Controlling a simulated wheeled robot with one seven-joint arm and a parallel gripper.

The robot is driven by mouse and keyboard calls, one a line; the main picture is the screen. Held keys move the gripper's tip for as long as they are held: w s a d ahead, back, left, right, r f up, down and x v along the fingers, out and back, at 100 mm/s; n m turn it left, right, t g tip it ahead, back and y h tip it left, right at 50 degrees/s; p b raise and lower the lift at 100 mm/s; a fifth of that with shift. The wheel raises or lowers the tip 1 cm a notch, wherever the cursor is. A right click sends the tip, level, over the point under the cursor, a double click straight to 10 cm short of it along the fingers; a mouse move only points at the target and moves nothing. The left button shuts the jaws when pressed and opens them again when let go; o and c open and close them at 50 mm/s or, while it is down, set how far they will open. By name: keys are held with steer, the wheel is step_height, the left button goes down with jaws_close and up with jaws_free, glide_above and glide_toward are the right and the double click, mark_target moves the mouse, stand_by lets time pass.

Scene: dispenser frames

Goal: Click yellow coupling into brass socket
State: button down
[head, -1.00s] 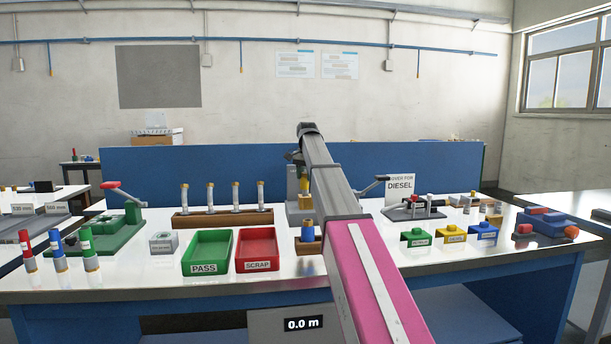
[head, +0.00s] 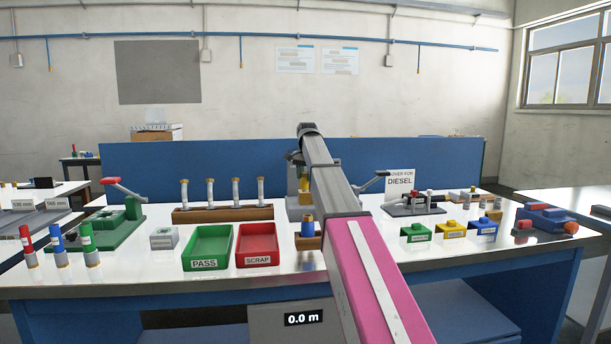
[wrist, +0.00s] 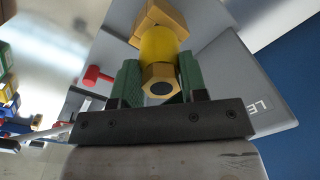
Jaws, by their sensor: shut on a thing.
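In the wrist view the yellow coupling (wrist: 158,48) is a short yellow cylinder with a brass hex end (wrist: 160,82) and a dark bore facing the camera. My gripper (wrist: 159,76) is shut on it, one green finger pad on each side. The brass socket (wrist: 160,17) is in line beyond the coupling's far end, in front of a grey block (wrist: 240,80). The two overlap in this view, so I cannot tell how deeply they are joined. In the head view my arm hides most of this; a small yellow part (head: 303,185) shows beside it.
A wooden stand with a blue-and-brass fitting (head: 307,228) is in front of the grey block. The green PASS tray (head: 207,264) and red SCRAP tray (head: 257,261) are to its left. A rack of upright fittings (head: 222,214) is behind them. A lever fixture (head: 413,208) is to the right.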

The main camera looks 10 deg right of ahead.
steer(key=shift+f, duration=0.45)
steer(key=c, duration=0.6)
jaws_free()
step_height(320, 180, up, 10)
steer(key=shift+s+d+r, duration=0.15)
steer(key=shift+r, duration=0.25)
steer(key=shift+s, duration=0.15)
